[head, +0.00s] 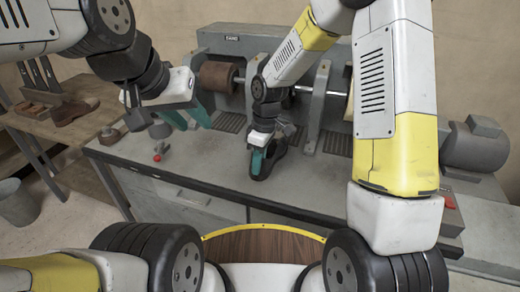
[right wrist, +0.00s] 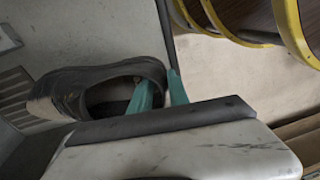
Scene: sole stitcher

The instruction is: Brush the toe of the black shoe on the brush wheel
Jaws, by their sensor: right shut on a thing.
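The black shoe (head: 270,165) is in my right gripper (head: 262,152), above the front of the grey machine bench. In the right wrist view the shoe (right wrist: 62,92) is seen at its opening, and the teal fingers of the right gripper (right wrist: 160,92) pinch its rim. A brown roller (head: 216,77) sits on the machine shaft at the left, below a label that seems to read SAND. A pale yellowish wheel (head: 349,108) farther right is mostly hidden by my right arm. I cannot tell which is the brush wheel. My left gripper (head: 188,116) is open and empty, left of the shoe.
A red-knobbed control (head: 159,151) stands on the bench's left part. A grey motor (head: 474,147) is at the right end. Grey supports (head: 318,105) rise between the wheels. A wooden table (head: 60,130) with brown shoes (head: 75,110) and a grey bin (head: 17,203) are at left.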

